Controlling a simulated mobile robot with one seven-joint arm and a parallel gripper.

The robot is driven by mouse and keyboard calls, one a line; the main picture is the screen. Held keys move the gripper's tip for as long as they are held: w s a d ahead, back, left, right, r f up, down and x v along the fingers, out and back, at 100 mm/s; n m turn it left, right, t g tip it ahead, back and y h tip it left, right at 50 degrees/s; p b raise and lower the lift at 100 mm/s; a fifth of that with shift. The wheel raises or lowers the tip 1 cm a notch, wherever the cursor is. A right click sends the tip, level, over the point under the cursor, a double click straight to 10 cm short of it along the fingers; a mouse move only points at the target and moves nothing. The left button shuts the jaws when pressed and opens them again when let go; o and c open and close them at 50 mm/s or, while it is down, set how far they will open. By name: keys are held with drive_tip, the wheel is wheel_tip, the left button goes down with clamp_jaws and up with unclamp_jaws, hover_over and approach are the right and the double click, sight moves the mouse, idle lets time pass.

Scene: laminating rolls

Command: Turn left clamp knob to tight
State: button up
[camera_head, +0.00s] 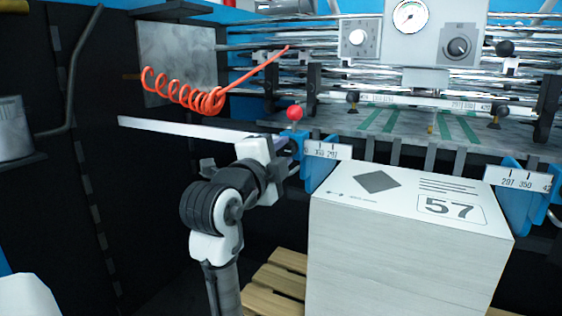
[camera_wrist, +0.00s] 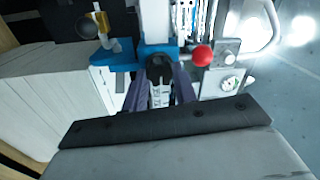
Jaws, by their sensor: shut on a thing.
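The left clamp is a blue block (camera_head: 318,165) beside the white scale strip with numbers, at the left of the stack. My gripper (camera_head: 290,147) reaches it from the left in the head view, and the arm hides the knob there. In the wrist view, the blue clamp (camera_wrist: 158,50) lies straight ahead. A dark round knob (camera_wrist: 159,68) on it sits between the two fingers of my gripper (camera_wrist: 160,80), which are shut on it. I cannot read the knob's turn angle.
A red ball (camera_head: 294,113) stands just above the clamp; it also shows in the wrist view (camera_wrist: 203,55). A tall paper stack (camera_head: 400,260) marked 57 stands right of my arm. An orange coiled hose (camera_head: 185,92) hangs at upper left. The right blue clamp (camera_head: 515,195) is at far right.

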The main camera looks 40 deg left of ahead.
drive_tip(key=shift+m, duration=0.3)
drive_tip(key=o, duration=1)
drive_tip(key=b+v, duration=0.2)
drive_tip(key=v, duration=1.1)
drive_tip(key=shift+s+f, duration=0.1)
drive_tip(key=shift+s, duration=0.3)
